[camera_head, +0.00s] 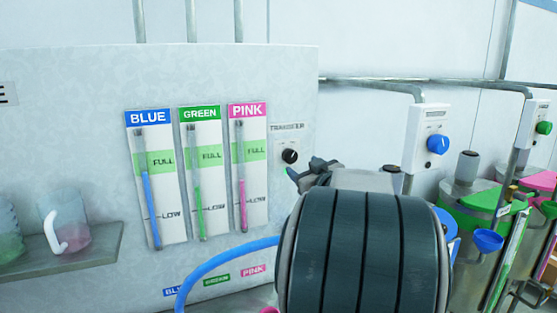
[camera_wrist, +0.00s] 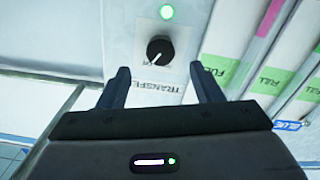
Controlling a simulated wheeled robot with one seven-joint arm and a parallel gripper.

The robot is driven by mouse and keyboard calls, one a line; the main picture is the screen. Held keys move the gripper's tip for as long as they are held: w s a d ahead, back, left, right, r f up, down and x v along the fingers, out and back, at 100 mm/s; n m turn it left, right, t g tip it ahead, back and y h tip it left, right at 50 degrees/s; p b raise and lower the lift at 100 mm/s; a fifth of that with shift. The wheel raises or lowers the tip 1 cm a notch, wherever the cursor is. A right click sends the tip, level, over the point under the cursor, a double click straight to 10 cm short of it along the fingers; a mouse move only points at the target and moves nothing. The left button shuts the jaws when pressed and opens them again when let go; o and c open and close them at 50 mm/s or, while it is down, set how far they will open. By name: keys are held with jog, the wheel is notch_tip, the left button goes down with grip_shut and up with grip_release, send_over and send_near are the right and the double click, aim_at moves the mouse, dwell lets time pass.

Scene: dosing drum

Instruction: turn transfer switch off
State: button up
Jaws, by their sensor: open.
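The transfer switch (camera_head: 290,156) is a black round knob on a light plate on the white panel, under a "TRANSFER" label. In the wrist view the knob (camera_wrist: 160,51) has a white pointer line tilted diagonally, and a green lamp (camera_wrist: 166,12) glows beside it. My gripper (camera_wrist: 168,88) is open and empty, its two dark fingers spread with the label and plate between them. The knob shows just beyond the fingertips, apart from them. In the head view my gripper (camera_head: 316,168) is to the right of the knob, partly hidden behind my arm.
Blue, green and pink level gauges (camera_head: 201,172) stand left of the switch. A shelf (camera_head: 75,252) with jugs is at far left. A blue hose (camera_head: 215,262) curves below. At right are a wall box with a blue knob (camera_head: 438,144) and drums with a green lid (camera_head: 480,198).

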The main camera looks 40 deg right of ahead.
aim_at(291, 159)
jog(key=p+x, duration=0.1)
jog(key=x, duration=0.5)
jog(key=shift+w, duration=0.1)
jog(key=shift+a, duration=0.1)
